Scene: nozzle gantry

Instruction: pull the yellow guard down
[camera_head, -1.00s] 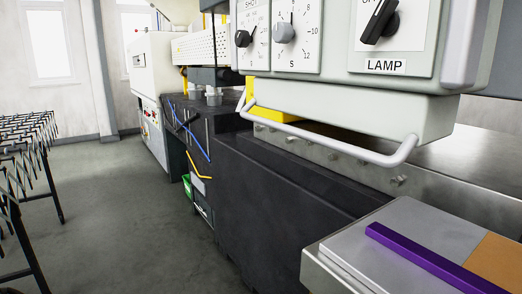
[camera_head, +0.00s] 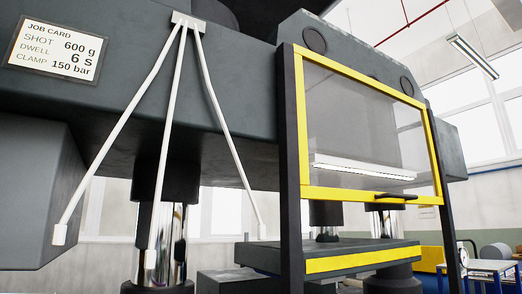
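The yellow guard (camera_head: 318,193) is a yellow-framed clear panel in the head view, at right of centre. It sits raised between two dark upright posts. A small black handle (camera_head: 390,196) is on its bottom bar, towards the right. Below the guard there is an open gap, then a dark platen (camera_head: 335,256) with a yellow front strip. My gripper is not in view.
A large dark press beam (camera_head: 230,110) spans the view, with shiny columns (camera_head: 160,240) under it. White rods (camera_head: 163,120) hang down from the beam. A job card (camera_head: 62,46) is at upper left. A blue-legged table (camera_head: 485,270) stands at lower right.

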